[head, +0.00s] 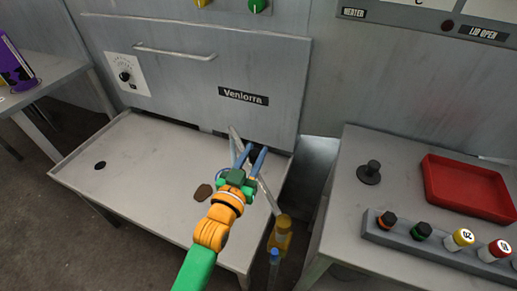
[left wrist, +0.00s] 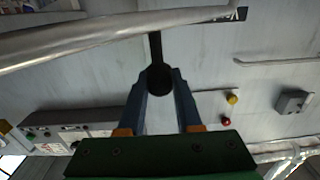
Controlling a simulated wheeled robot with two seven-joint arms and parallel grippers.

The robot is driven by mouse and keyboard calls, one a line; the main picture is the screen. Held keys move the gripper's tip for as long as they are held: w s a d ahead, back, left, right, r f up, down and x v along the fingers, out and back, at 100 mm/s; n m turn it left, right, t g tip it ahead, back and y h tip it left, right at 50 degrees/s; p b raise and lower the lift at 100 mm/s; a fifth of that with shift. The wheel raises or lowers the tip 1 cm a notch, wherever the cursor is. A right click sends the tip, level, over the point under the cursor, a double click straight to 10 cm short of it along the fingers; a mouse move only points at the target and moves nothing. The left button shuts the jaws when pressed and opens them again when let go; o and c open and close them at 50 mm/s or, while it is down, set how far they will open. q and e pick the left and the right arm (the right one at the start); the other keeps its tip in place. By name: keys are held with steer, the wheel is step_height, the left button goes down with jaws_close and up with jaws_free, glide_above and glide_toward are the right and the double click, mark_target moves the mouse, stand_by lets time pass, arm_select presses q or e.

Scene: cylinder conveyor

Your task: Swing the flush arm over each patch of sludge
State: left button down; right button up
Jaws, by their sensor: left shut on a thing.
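The flush arm (head: 268,195) is a grey metal pipe. It runs from a yellow post (head: 283,228) at the tray's right front corner, up and left over the tray. My left gripper (head: 254,152) has its blue fingers over the tray's right part. In the left wrist view, the fingers (left wrist: 159,80) are closed around a dark round-ended handle, with the pipe (left wrist: 90,40) crossing above. A brown patch of sludge (head: 203,192) lies on the grey tray (head: 135,190), left of my gripper. My gripper hides part of the tray and pipe. My right gripper is out of view.
A small black round spot (head: 100,166), possibly a drain hole, is at the tray's left. The steel machine labelled Veniorra (head: 243,97) stands behind. On the right bench are a red tray (head: 468,187), a black knob (head: 370,172) and a rack of coloured caps (head: 440,245).

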arm_select(q)
steer(key=c, duration=0.6)
jaws_free()
steer(key=shift+s, duration=0.1)
steer(key=v, duration=0.7)
